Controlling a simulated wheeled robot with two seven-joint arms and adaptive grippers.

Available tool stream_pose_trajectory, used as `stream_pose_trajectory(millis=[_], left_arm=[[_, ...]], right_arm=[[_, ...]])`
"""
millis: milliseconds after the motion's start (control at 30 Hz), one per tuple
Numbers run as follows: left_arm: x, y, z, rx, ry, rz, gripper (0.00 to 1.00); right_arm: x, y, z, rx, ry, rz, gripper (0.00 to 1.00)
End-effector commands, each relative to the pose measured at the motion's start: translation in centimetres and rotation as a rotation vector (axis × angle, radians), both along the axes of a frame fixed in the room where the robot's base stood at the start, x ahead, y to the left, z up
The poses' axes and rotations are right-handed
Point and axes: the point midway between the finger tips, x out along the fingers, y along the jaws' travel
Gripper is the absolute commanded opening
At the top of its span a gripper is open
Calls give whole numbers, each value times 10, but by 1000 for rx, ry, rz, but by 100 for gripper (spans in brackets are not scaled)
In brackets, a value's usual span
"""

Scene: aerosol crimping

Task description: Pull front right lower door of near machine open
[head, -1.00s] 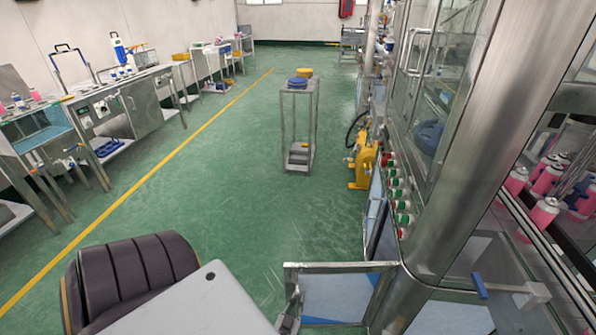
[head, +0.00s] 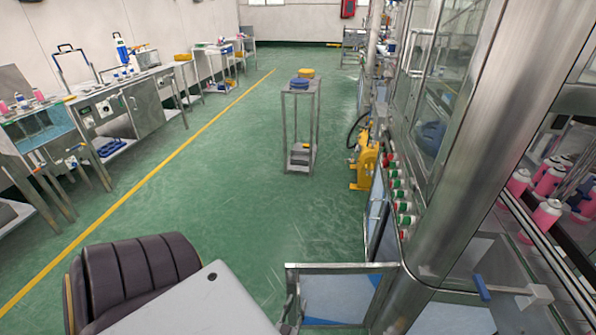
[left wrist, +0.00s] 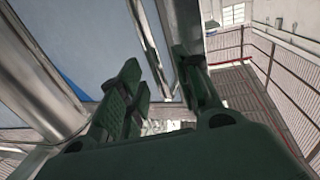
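The near machine's lower door (head: 338,294), a metal frame with a clear and blue panel, stands swung out from the machine near the bottom of the head view. My left gripper (head: 291,316) shows only in part at the door's free left edge. In the left wrist view, the two dark fingers of my left gripper (left wrist: 166,98) are spread apart. A metal frame strip (left wrist: 158,45) runs beyond and between them; whether they touch it is unclear. My right gripper is not in view.
The near machine's steel post (head: 480,130) rises at the right, with pink cans (head: 545,215) behind it. A small cart (head: 299,125) stands farther along the green floor. Open floor lies left of the door.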

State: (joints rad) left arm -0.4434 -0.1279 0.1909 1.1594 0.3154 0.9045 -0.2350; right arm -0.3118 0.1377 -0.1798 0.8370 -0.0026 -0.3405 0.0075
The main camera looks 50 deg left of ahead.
Motion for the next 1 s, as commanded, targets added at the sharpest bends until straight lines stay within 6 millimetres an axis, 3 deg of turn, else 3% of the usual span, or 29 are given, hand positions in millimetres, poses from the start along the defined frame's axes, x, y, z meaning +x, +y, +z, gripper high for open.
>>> stream_pose_trajectory(millis=[400, 1000], left_arm=[[-40, -20, -1, 0, 1, 1, 34], [-43, -22, -1, 0, 1, 1, 34]], right_arm=[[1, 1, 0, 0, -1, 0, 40], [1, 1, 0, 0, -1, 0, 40]])
